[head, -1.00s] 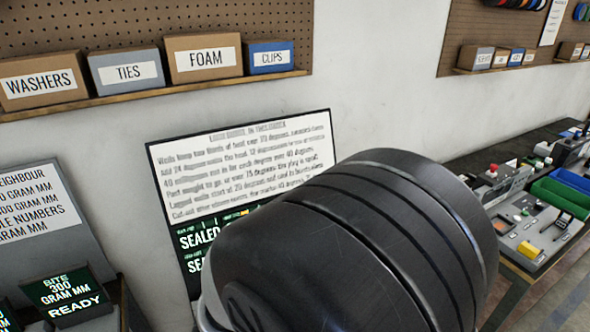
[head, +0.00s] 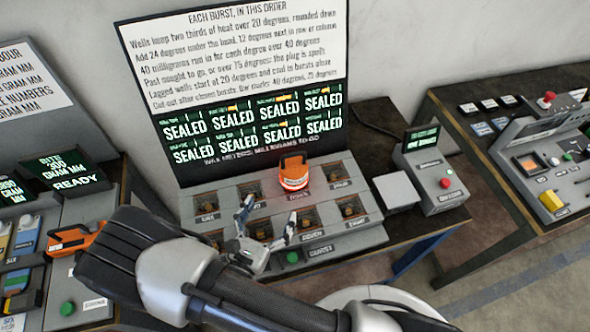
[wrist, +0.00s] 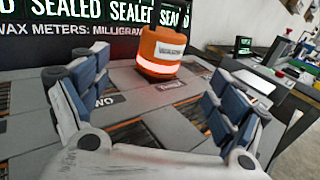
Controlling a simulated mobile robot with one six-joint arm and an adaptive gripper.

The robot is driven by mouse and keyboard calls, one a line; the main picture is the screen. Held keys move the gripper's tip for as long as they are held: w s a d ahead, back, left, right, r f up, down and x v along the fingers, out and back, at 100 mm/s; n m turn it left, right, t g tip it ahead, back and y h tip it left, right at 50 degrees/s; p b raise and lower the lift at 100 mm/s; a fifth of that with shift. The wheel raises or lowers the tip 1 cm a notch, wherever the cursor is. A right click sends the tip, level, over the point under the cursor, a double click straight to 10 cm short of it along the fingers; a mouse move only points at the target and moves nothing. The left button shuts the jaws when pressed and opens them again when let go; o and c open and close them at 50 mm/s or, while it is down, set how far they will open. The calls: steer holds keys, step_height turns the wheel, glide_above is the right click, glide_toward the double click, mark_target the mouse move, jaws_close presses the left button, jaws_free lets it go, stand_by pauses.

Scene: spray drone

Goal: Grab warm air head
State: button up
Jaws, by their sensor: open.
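The warm air head is most likely the orange cylinder (head: 294,174) with a white label and a glowing pinkish-white band, standing upright on the grey bench panel. In the wrist view the orange cylinder (wrist: 160,52) stands straight ahead, beyond and between the fingertips. My gripper (head: 268,222) is open and empty, low over the panel, in front and to the left of the cylinder in the head view. In the wrist view my gripper (wrist: 160,100) has its blue-padded fingers spread wide, apart from the cylinder. The cylinder's far side is hidden.
The grey panel (head: 345,243) has several wells with small labels and a green button (head: 292,257). A sign board (head: 240,80) with several SEALED readouts stands behind. A small scale (head: 396,192) and a box with a red button (head: 430,170) are to the right.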

mark_target(293, 170)
steer(key=x, duration=0.9)
steer(key=shift+d+b, duration=0.1)
steer(key=shift+b, duration=0.3)
steer(key=shift+b+x, duration=0.45)
steer(key=shift+x, duration=2.15)
steer(key=shift+d, duration=0.15)
steer(key=shift+c, duration=0.3)
steer(key=c, duration=1.7)
steer(key=shift+o, duration=0.2)
steer(key=shift+r, duration=0.1)
